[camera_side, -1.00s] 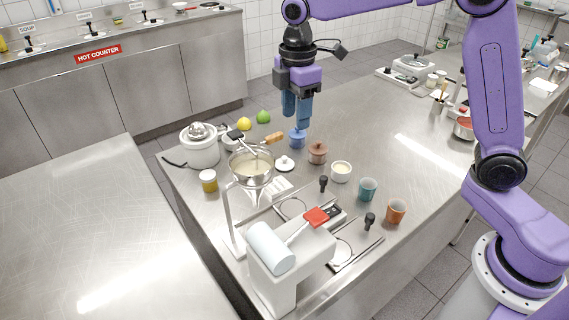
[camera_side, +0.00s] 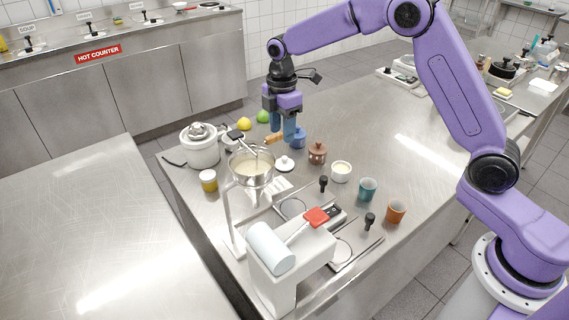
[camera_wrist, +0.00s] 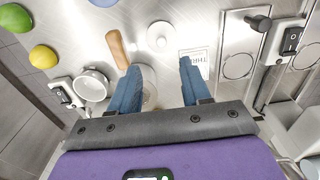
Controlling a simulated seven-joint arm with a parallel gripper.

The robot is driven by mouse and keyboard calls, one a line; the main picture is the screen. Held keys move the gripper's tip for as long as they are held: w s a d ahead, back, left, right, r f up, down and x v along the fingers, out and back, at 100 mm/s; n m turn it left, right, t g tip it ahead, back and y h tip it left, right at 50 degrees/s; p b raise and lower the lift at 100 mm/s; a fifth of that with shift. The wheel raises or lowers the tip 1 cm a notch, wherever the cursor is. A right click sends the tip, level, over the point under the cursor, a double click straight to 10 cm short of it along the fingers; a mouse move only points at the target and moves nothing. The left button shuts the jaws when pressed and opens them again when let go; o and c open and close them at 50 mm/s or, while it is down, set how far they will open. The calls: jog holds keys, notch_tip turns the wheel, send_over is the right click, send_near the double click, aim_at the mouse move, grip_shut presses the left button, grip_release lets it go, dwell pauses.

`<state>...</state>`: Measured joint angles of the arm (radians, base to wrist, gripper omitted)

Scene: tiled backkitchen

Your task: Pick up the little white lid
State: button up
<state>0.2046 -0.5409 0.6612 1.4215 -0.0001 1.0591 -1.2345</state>
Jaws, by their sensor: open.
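The little white lid (camera_side: 284,164) lies on the steel counter, a round disc with a small knob on top. It also shows in the wrist view (camera_wrist: 161,37), just beyond my fingertips and midway between them. My gripper (camera_side: 283,140) is open and empty, pointing down above the counter, behind the lid in the side view. Its blue fingers (camera_wrist: 160,68) stand apart in the wrist view, and the lid is not between them.
A wooden handle (camera_wrist: 118,48) lies close to my left fingertip in the wrist view.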

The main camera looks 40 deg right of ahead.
aim_at(285, 157)
jog(key=shift+s+d+f, duration=0.1)
jog(key=shift+d+f, duration=0.05)
jog(key=shift+f, duration=1.95)
jog(key=shift+s+d+f, duration=0.1)
jog(key=shift+f, duration=2)
grip_shut()
